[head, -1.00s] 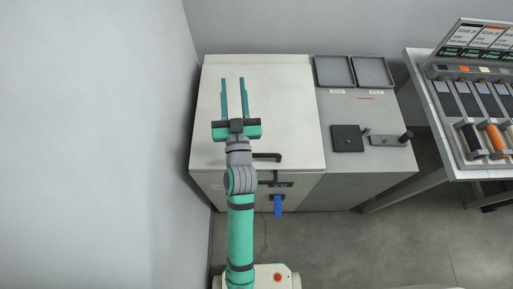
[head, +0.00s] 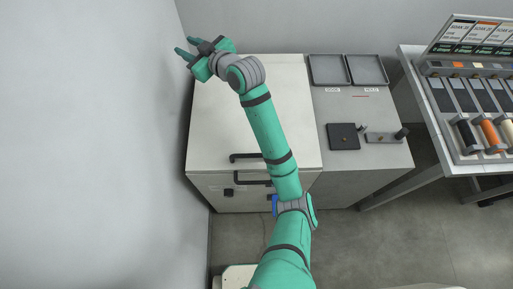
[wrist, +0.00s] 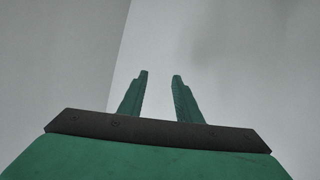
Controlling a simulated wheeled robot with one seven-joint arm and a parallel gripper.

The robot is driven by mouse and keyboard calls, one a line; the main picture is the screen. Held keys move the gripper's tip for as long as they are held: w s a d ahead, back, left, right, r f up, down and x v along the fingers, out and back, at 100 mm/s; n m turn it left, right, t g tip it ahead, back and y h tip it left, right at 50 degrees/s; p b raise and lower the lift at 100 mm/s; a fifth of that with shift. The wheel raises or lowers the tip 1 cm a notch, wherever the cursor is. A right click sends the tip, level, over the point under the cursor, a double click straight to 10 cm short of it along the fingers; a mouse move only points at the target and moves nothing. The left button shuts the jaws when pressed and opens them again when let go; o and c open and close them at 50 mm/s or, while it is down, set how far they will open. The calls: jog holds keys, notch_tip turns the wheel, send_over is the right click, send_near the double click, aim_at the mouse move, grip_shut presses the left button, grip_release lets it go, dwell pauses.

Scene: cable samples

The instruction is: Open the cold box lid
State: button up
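The cold box (head: 225,190) is a pale chest against the left wall, with its lid (head: 215,125) lying flat and closed on top. A black lid handle (head: 246,157) sits at the lid's front edge, partly behind my arm. My gripper (head: 183,53) is above the back left corner of the lid, near the wall, far from the handle. Its two green fingers are apart with nothing between them, as the wrist view also shows (wrist: 160,85). A blue item (head: 275,205) on the box front is mostly hidden by my arm.
A grey counter (head: 345,180) right of the box holds two dark trays (head: 328,70), a black square plate (head: 343,136) and a small fixture (head: 385,137). A table with spools (head: 490,133) stands at the right. The left wall (head: 90,140) is close to my gripper.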

jog(key=s+a+r+n+g, duration=0.1)
jog(key=s+a+n+g, duration=0.1)
jog(key=s+n+g, duration=0.25)
jog(key=n+g+h, duration=0.3)
jog(key=g+h, duration=0.6)
jog(key=h, duration=0.1)
send_near(256, 154)
jog(key=shift+t, duration=0.25)
jog(key=f, duration=0.2)
jog(key=s+f, duration=0.1)
jog(key=f, duration=0.4)
jog(key=shift+s+a+f, duration=0.2)
jog(key=shift+s+f, duration=0.1)
jog(key=shift+s, duration=0.1)
jog(key=shift+c, duration=0.3)
grip_shut()
